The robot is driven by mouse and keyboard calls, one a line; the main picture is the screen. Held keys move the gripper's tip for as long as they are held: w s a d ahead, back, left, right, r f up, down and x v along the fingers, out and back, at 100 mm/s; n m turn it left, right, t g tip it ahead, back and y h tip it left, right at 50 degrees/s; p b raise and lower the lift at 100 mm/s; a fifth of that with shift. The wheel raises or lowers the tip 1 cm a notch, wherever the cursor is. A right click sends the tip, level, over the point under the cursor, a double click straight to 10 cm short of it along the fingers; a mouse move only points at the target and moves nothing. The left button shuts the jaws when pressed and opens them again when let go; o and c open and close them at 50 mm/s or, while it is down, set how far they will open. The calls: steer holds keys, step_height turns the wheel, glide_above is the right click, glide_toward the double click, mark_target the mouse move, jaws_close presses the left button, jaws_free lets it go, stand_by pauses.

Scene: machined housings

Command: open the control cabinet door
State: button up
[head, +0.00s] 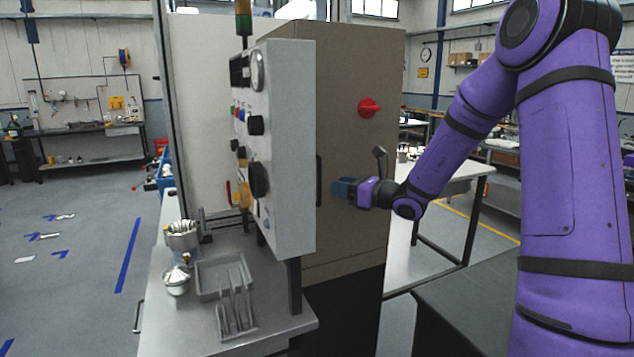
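The control cabinet is a tall beige box in the middle of the head view. Its broad beige face, which looks like the door (352,90), appears closed. It carries a red rotary switch (369,107) at upper right and a dark upright handle (319,180) at its left edge, partly hidden by the white panel. My gripper (338,188), with blue fingers, reaches in from the right in front of the door, a little right of the handle. I see no clear contact with the handle. The fingers are small and seen from the side, so their opening is unclear.
A white control panel (290,150) with knobs and buttons stands just left of the door. A steel bench (185,335) below holds a grey tray (207,292) and metal pots. A white table (455,172) stands behind my arm. Open floor lies at far left.

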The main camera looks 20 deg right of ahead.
mark_target(319, 201)
steer(key=x, duration=0.7)
jaws_close()
